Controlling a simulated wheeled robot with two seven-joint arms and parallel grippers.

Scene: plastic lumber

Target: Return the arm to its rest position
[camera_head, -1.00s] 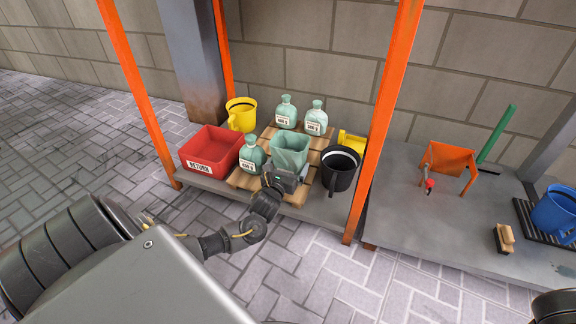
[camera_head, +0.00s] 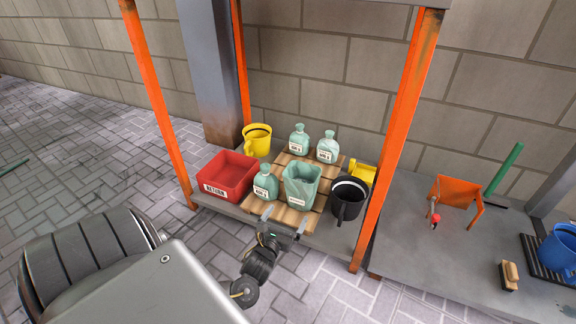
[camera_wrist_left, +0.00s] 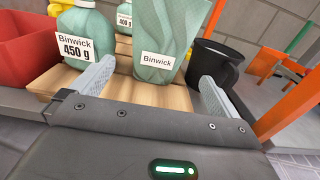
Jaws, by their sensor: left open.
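My left gripper (camera_head: 283,222) is open and empty at the front edge of the shelf, in front of the green Binwick container (camera_head: 301,187). In the left wrist view its two grey fingers (camera_wrist_left: 155,85) point at that container (camera_wrist_left: 160,35), with bare wooden slats between. The container stands upright on the wooden pallet (camera_head: 290,216). A green bottle labelled Binwick 450 g (camera_wrist_left: 82,35) stands to its left; it also shows in the head view (camera_head: 265,183). My right gripper is not in view.
Two more green bottles (camera_head: 299,139) stand behind. A red RETURN bin (camera_head: 228,174) and yellow mug (camera_head: 257,140) are left; a black mug (camera_head: 348,199) is right. Orange posts (camera_head: 405,120) flank the shelf. A bench (camera_head: 430,250) holds an orange stand (camera_head: 456,193) and a blue mug (camera_head: 560,247).

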